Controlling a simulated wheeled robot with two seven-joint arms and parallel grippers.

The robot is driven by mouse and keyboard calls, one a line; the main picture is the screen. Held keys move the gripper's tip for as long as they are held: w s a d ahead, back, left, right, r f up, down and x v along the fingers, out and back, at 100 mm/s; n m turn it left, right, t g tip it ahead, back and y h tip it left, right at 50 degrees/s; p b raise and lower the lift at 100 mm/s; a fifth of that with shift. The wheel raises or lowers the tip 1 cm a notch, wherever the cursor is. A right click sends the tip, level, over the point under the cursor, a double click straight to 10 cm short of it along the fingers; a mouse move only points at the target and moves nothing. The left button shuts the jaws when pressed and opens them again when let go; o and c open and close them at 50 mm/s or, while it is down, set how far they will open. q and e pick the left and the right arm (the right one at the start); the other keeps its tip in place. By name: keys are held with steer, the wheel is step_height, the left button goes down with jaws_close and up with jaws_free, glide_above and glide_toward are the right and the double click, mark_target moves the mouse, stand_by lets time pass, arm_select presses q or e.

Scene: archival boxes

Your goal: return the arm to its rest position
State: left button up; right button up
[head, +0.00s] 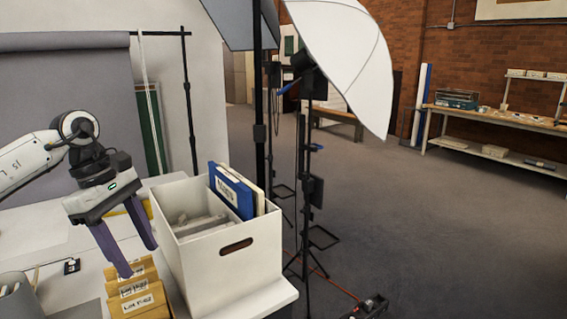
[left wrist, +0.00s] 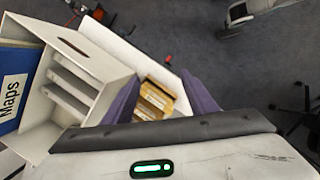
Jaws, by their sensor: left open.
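My left gripper (head: 126,241) comes in from the left in the head view. Its two purple fingers point down, apart and empty, above the table beside the white box's left side. In the left wrist view the open fingers (left wrist: 160,98) frame some tan card boxes, which lie below and beyond them. My right gripper is in neither view.
A white archival box (head: 248,262) stands at the table's right corner, holding a blue "Maps" binder (head: 231,190). Tan labelled boxes (head: 140,303) sit in front of the gripper. Light stands (head: 305,190) rise just beyond the table. Open floor (head: 440,230) lies to the right.

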arm_select(q)
steer(key=s+d+f+n+t+h, duration=0.15)
steer(key=d+n+h, duration=0.3)
steer(key=d, duration=0.65)
steer(key=s+d+f+n+h, duration=0.2)
steer(key=d+f+n+h, duration=0.3)
steer(key=d, duration=0.6)
steer(key=s+d+f+n+t+h, duration=0.1)
steer(key=s+d+n+h, duration=0.15)
steer(key=d+h, duration=0.65)
steer(key=s+a+f+n+t+y, duration=0.1)
steer(key=a+f+n+t+y, duration=0.35)
steer(key=n, duration=0.65)
steer(key=s+a+f+n+t+y, duration=0.1)
steer(key=f+n+t+y, duration=0.3)
steer(key=f+n, duration=0.5)
steer(key=s+a+f+n+t+y, duration=0.1)
steer(key=a+f+n+t+y, duration=0.35)
steer(key=n, duration=0.75)
steer(key=s+a+f+n+g+y, duration=0.2)
steer(key=s+f+n+g+y, duration=0.1)
steer(key=s+f, duration=0.4)
steer(key=s+a+f+n+g+y, duration=0.3)
steer(key=s+f+n, duration=0.3)
steer(key=s, duration=0.3)
steer(key=shift+s+a+f+g, duration=0.25)
steer(key=shift+s+f+g, duration=0.05)
steer(key=shift+f+g, duration=0.4)
